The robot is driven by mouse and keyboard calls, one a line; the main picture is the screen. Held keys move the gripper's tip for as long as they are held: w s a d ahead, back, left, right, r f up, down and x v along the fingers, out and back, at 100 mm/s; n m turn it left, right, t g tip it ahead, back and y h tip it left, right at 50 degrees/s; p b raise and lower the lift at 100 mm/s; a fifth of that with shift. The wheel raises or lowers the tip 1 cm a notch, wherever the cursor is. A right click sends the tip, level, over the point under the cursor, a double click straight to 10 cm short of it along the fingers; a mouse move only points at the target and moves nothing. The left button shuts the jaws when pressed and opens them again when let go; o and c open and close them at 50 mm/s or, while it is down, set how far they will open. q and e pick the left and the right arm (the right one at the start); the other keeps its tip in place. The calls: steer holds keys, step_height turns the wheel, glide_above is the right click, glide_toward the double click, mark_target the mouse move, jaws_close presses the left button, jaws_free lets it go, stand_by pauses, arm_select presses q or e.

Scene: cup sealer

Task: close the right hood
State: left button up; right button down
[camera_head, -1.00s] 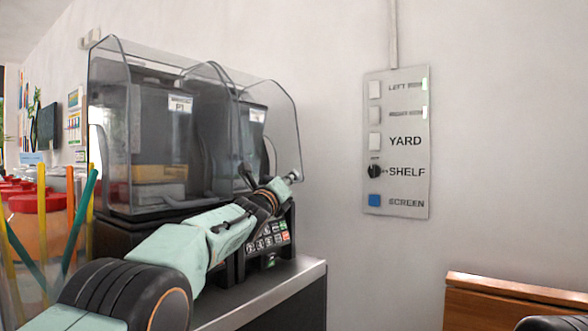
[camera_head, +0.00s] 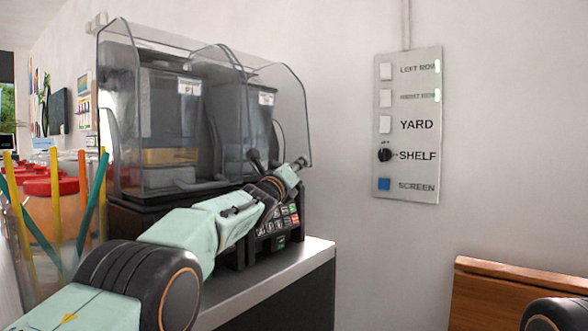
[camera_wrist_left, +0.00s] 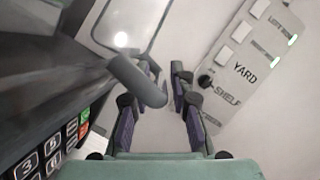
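The right hood (camera_head: 292,115) is a clear smoky cover over the right-hand dark jar in the head view. Its side panel reaches low at the right; I cannot tell exactly how far down its front sits. My left gripper (camera_head: 297,166) is in front of the machine, close to the hood's lower right corner. In the left wrist view the left gripper (camera_wrist_left: 165,85) has its fingers apart. A dark rounded bar (camera_wrist_left: 138,82) reaches in by the left finger; I cannot tell whether they touch. My right gripper is out of view.
The left hood (camera_head: 120,110) covers another jar beside it. A keypad (camera_head: 277,223) is below the left gripper. A wall switch panel (camera_head: 408,125) is at the right. Jars with red lids (camera_head: 50,187) stand at the left. A wooden piece (camera_head: 500,285) is at lower right.

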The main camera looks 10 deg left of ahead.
arm_select(q)
steer(key=shift+f, duration=0.1)
steer(key=v, duration=1.2)
stand_by(0.6)
steer(key=shift+a, duration=0.1)
